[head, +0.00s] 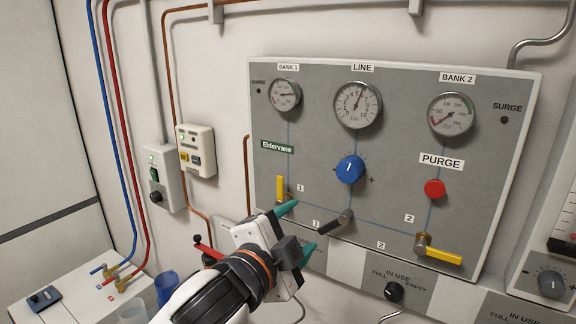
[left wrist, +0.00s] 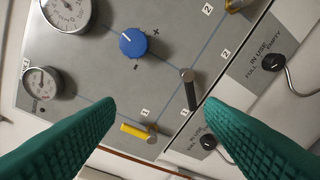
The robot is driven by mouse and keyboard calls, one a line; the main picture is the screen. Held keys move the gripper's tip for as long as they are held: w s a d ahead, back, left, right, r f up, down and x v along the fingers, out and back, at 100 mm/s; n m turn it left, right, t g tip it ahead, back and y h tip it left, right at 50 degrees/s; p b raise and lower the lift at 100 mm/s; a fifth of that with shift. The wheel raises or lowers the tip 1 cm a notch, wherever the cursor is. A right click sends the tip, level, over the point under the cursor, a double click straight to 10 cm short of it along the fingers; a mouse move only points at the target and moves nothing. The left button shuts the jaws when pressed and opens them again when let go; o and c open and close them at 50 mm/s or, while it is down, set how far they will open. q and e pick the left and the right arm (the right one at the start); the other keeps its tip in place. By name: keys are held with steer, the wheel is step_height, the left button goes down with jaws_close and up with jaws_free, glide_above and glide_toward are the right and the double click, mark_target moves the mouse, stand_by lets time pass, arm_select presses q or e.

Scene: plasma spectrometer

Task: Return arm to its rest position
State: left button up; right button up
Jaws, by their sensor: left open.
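My left gripper (head: 300,230) has teal fingers and is in front of the lower left of the grey gas panel (head: 300,175). Its fingers are spread with nothing between them. In the left wrist view the open fingers (left wrist: 160,125) frame the lower panel. The yellow bank 1 lever (head: 280,188) points up, near the upper fingertip in the head view; it also shows in the left wrist view (left wrist: 133,130). The black lever (head: 330,226) slants down to the left. The yellow bank 2 lever (head: 444,256) lies nearly level, pointing right. I cannot tell whether the fingers touch the panel. My right gripper is not in view.
The panel carries a blue knob (head: 350,169), a red purge button (head: 434,188) and three gauges. Wall boxes (head: 196,150) stand to the left. A bench (head: 75,305) with blue and red taps and cups is at lower left. Selector knobs (head: 394,292) sit below the panel.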

arm_select(q)
steer(key=s+a+f+n+g+y, duration=0.35)
steer(key=a+f+n, duration=0.2)
steer(key=f, duration=0.65)
steer(key=s+a+f+n+g+y, duration=0.2)
steer(key=s+a+f+n, duration=0.4)
steer(key=f, duration=0.6)
steer(key=s+a+f+n+g+y, duration=0.3)
steer(key=s+a+f+n+g, duration=0.2)
steer(key=s+a+f, duration=0.75)
steer(key=s+d+f+g+b, duration=0.1)
steer(key=s+f+b, duration=0.1)
steer(key=f, duration=1.3)
steer(key=s+f+g+b, duration=0.1)
steer(key=s+f+b, duration=0.1)
steer(key=f, duration=1.2)
steer(key=s+a+f+b, duration=0.3)
steer(key=s+f, duration=1.3)
steer(key=f, duration=0.5)
steer(key=shift+s+m+g, duration=0.25)
steer(key=shift+m+g, duration=0.1)
steer(key=shift+g, duration=0.1)
